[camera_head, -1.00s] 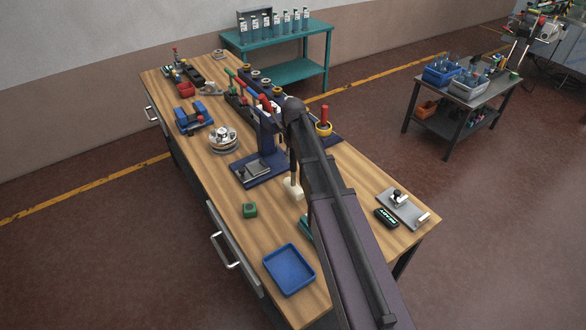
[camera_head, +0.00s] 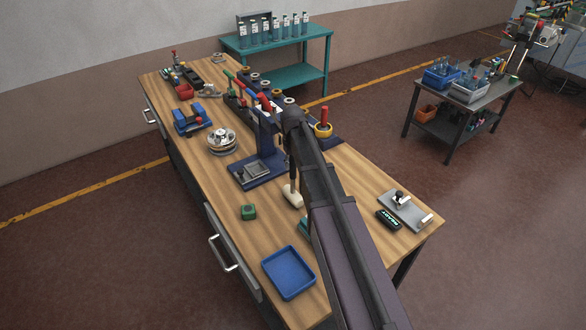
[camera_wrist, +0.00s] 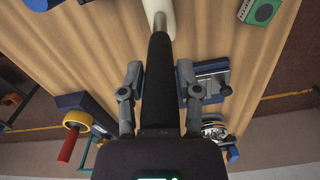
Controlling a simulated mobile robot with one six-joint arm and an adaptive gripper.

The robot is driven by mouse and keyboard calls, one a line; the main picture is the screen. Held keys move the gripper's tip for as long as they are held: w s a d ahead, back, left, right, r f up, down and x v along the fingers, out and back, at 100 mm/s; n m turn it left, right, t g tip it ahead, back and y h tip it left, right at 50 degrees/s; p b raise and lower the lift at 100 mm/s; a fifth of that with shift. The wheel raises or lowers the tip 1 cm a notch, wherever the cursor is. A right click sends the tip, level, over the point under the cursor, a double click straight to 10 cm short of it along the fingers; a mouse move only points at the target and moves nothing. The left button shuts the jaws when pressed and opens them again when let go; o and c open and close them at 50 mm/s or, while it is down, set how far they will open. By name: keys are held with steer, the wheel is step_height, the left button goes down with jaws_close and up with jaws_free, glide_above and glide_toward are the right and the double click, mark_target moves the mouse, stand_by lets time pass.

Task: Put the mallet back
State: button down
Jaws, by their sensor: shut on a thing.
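The mallet has a cream head (camera_head: 292,195) and a dark handle (camera_wrist: 158,85). In the head view it hangs head down over the wooden bench, just right of the blue press-like fixture (camera_head: 258,172); whether the head touches the bench I cannot tell. In the wrist view its cream head (camera_wrist: 160,14) is at the top edge, and the black handle runs down between the fingers. My gripper (camera_wrist: 158,88) is shut on the handle.
A blue tray (camera_head: 288,272) and a green block (camera_head: 248,212) stand at the bench's near end. A teal item (camera_head: 304,228) is partly hidden by my arm. A dark display (camera_head: 388,219) and grey plate (camera_head: 405,211) lie at right. A round reel (camera_head: 221,141) stands left of the fixture.

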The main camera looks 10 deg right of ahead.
steer(key=shift+f, duration=0.35)
steer(key=shift+c, duration=1.5)
jaws_free()
steer(key=shift+r, duration=0.15)
step_height(320, 180, up, 12)
steer(key=p, duration=1.1)
steer(key=shift+p, duration=0.4)
steer(key=s+m, duration=0.2)
steer(key=s, duration=2)
steer(key=shift+s, duration=0.1)
